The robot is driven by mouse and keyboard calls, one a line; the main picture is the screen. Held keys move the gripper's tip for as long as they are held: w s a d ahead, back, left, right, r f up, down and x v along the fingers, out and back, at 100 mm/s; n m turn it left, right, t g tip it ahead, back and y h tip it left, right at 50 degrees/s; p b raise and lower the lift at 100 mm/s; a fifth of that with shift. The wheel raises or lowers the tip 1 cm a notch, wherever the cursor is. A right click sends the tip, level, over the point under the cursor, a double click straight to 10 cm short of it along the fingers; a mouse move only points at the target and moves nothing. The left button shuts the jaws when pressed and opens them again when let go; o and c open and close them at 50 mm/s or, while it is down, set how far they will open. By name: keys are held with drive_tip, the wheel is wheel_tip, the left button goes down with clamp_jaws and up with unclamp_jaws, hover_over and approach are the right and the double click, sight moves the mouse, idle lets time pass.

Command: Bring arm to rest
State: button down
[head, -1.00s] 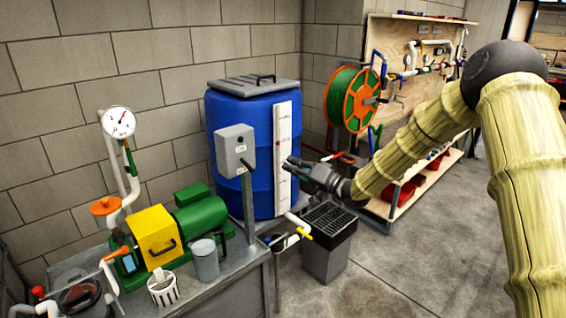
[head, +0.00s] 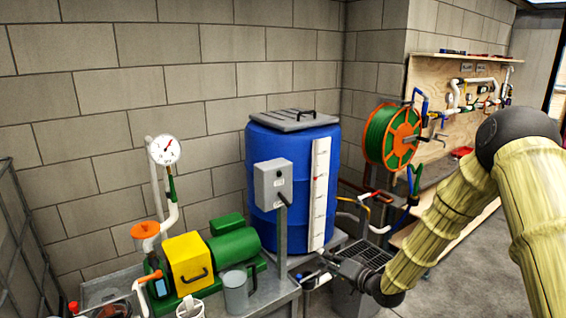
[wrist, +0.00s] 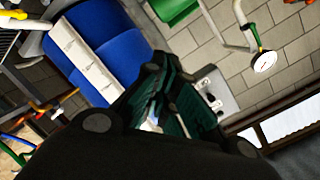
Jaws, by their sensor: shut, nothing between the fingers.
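My gripper (head: 332,263) is at the end of my arm, low and in front of the blue barrel (head: 272,182), near the right end of the metal bench. It is shut and holds nothing. In the wrist view its dark fingers (wrist: 168,100) are together, with the barrel (wrist: 100,50) at upper left and the grey switch box (wrist: 215,92) just beyond them. My arm bends at a dark elbow joint at the right of the head view, and the forearm slopes down and left to the gripper.
The metal bench (head: 270,293) carries a green motor pump (head: 235,243) with a yellow cover, a grey cup (head: 236,291) and a gauge (head: 165,150). A dark grated bin (head: 368,255) stands close to my gripper. A hose reel (head: 392,135) and a wooden pipe board (head: 430,75) are behind. Open floor (head: 465,270) lies at right.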

drive_tip(key=s+d+f+g+h+p, duration=0.1)
drive_tip(key=s+f+g+h, duration=0.4)
drive_tip(key=s+f, duration=1.65)
drive_tip(key=s+d+f+n+g+h, duration=0.1)
drive_tip(key=s+d+g, duration=0.1)
drive_tip(key=s, duration=0.8)
drive_tip(key=s+d+f+n+g+h, duration=0.1)
drive_tip(key=s+d+f+g+h, duration=0.1)
drive_tip(key=s, duration=0.9)
drive_tip(key=s+d+f+g+h, duration=0.1)
drive_tip(key=s+d+g, duration=0.1)
drive_tip(key=s, duration=0.9)
drive_tip(key=shift+f+n+g+h+p, duration=0.3)
drive_tip(key=shift+f+n+g+p, duration=0.15)
drive_tip(key=shift+g, duration=0.35)
